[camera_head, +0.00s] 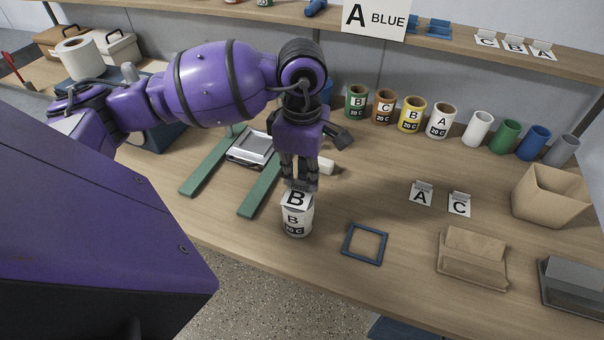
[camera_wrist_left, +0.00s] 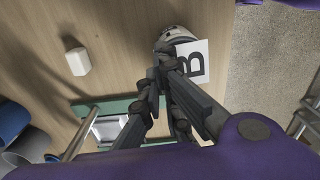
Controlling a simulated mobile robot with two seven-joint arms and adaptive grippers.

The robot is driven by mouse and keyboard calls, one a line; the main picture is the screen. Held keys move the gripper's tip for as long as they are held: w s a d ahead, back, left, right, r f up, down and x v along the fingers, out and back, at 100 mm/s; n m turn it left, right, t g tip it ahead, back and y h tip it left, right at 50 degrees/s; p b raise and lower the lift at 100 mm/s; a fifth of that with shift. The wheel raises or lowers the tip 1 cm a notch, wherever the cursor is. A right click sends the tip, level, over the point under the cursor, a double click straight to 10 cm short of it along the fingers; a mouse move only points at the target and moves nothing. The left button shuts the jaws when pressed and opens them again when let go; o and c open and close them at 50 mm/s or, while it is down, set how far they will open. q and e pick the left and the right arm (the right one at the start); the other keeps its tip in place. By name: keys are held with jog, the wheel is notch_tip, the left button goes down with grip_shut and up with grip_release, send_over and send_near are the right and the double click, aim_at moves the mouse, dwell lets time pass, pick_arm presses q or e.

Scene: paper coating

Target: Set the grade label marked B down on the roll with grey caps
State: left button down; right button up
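The grade label marked B (camera_head: 297,199) is white and sits between my left gripper's fingers (camera_head: 300,184), which point down and look shut on its upper edge. It also shows at the fingertips in the left wrist view (camera_wrist_left: 193,62). Directly below, a pale upright roll (camera_head: 296,222) with a "B 20 C" label stands on the table near its front edge. The B label overlaps the roll's top; I cannot tell whether they touch. The roll's end shows partly in the left wrist view (camera_wrist_left: 176,34); its cap colour is mostly hidden. My right gripper is not in view.
Labels A (camera_head: 421,194) and C (camera_head: 459,204) stand to the right. A blue square frame (camera_head: 347,243) lies beside the roll. Green rails (camera_head: 213,163) with a metal plate lie left. Several coloured rolls (camera_head: 411,114) line the back; a cardboard box (camera_head: 551,197) stands far right.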

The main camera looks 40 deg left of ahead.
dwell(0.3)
pick_arm(q)
jog(key=c, duration=1.9)
grip_release()
jog(key=shift+o, duration=0.2)
notch_tip(320, 180, up, 12)
